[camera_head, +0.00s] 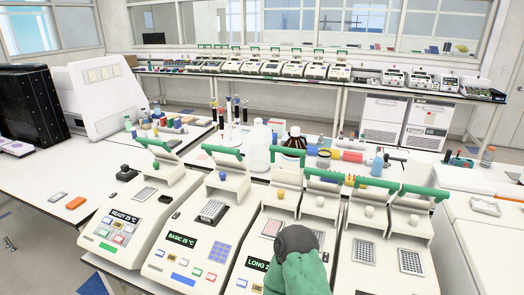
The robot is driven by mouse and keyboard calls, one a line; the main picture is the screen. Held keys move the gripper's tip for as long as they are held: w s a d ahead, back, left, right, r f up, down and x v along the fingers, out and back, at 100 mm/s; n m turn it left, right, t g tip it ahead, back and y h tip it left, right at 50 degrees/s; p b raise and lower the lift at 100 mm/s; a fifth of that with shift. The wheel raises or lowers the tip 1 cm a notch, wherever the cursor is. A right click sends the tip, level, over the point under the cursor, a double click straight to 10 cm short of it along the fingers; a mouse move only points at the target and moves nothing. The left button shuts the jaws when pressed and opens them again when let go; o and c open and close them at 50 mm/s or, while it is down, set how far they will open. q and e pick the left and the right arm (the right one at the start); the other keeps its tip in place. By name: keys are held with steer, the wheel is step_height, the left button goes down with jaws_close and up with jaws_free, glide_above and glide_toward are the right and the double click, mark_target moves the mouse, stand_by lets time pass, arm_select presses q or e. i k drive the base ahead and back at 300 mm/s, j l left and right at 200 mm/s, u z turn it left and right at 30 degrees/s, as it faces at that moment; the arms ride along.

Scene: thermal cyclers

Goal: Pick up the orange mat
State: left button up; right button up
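A small flat orange piece, the only thing I see that fits the orange mat (75,202), lies on the white bench at the left. It is beside the leftmost thermal cycler and apart from it. Nothing covers it. Neither gripper's fingers show in the head view. A rounded green and dark grey part rises at the bottom middle in front of the cyclers; I cannot tell which part it is.
A row of thermal cyclers (128,215) with raised lids and green handles fills the front bench. A black unit (30,105) and a white machine (97,95) stand behind.

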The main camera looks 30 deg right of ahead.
mark_target(78, 201)
steer(key=i+j+u, duration=1.15)
steer(key=i+u, duration=0.35)
steer(key=i+z, duration=0.35)
steer(key=i, duration=0.2)
steer(key=i+j+z, duration=0.35)
steer(key=i, duration=0.15)
steer(key=i+j+z, duration=0.25)
steer(key=i+z, duration=0.15)
steer(key=i, duration=0.1)
